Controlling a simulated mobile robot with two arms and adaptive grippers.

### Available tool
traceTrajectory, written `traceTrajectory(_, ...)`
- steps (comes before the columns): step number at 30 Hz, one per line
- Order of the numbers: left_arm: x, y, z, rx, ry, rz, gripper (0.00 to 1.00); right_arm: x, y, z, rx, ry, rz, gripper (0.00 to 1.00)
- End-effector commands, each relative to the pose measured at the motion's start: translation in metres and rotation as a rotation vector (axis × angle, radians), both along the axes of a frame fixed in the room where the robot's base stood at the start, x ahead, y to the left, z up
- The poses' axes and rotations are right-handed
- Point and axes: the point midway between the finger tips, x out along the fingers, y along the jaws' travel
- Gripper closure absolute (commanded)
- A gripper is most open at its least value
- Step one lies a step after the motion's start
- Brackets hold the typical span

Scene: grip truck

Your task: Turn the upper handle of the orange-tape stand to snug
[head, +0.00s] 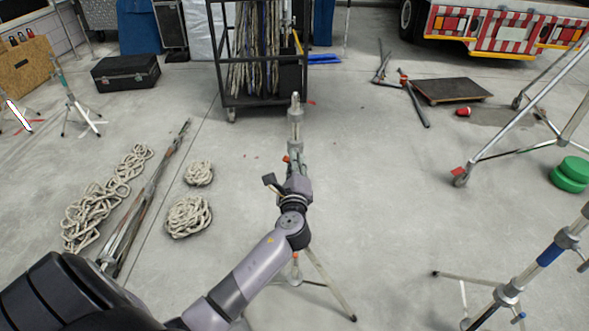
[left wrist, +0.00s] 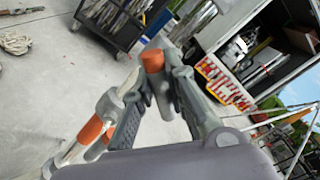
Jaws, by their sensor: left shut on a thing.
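The orange-tape stand (head: 295,122) stands upright on the concrete floor ahead of me, its splayed legs (head: 330,283) showing below my arm. My left gripper (head: 297,183) is at the stand's upper part and hides much of it in the head view. In the left wrist view the stand's tube (left wrist: 105,108) with an orange band (left wrist: 90,130) runs beside the left finger. My left gripper (left wrist: 155,100) is shut on a grey handle with an orange end (left wrist: 152,61), which sticks out beyond the fingers. My right gripper is out of view.
A blue-banded stand (head: 551,254) is at the right. A wheeled rack with ropes (head: 226,72) stands behind the orange-tape stand. Coiled ropes (head: 188,216) and poles (head: 150,192) lie at left.

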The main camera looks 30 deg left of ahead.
Motion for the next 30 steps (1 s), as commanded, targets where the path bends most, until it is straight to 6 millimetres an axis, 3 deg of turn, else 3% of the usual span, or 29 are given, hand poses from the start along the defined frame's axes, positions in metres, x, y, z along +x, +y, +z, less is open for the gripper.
traceTrajectory(12, -0.001, 0.001, -0.006, -0.31, -0.204, 0.002, 1.0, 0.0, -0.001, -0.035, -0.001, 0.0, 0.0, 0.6)
traceTrajectory(30, -0.001, 0.001, -0.004, -0.506, -0.336, 0.002, 1.0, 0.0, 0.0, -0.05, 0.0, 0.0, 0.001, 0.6)
